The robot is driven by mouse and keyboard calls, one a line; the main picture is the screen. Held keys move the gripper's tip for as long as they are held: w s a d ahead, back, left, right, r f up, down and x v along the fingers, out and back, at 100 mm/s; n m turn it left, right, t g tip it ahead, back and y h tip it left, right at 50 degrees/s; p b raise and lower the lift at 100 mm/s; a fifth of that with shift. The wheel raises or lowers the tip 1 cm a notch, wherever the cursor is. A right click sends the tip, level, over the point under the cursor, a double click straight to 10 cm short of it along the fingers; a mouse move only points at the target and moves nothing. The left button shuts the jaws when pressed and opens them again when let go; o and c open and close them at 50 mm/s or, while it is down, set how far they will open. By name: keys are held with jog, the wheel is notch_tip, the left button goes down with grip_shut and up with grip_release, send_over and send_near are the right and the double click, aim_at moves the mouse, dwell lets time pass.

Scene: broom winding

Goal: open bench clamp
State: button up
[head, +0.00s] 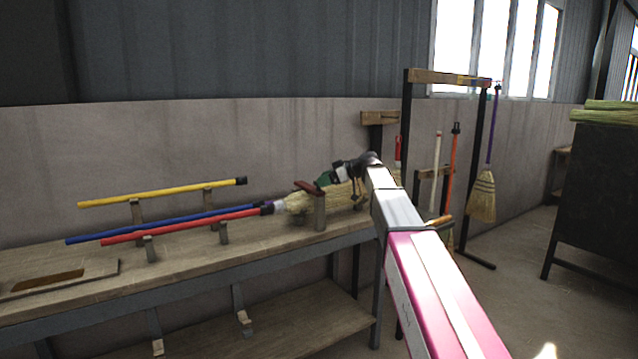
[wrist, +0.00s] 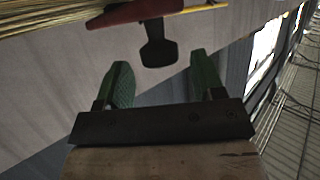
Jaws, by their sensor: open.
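The bench clamp shows as a dark red bar (head: 307,187) on top of a wooden post (head: 320,212) at the bench's right end. In the wrist view the red bar (wrist: 135,12) is at the top, with a black paddle-shaped lever (wrist: 158,48) below it. A broom with straw bristles (head: 297,203) and a red handle lies at the clamp. My gripper (head: 322,181) is beside the clamp, its green fingers partly hidden. In the wrist view my gripper (wrist: 160,72) is open and empty, with the lever ahead, between the fingers in the picture. I cannot tell whether they touch it.
Yellow (head: 160,192), blue (head: 150,225) and red (head: 180,226) handles lie on small supports along the bench (head: 190,265). A rack (head: 407,120) with hanging brooms stands right of the bench. A dark cabinet (head: 600,190) is at far right.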

jog(key=shift+x, duration=1.45)
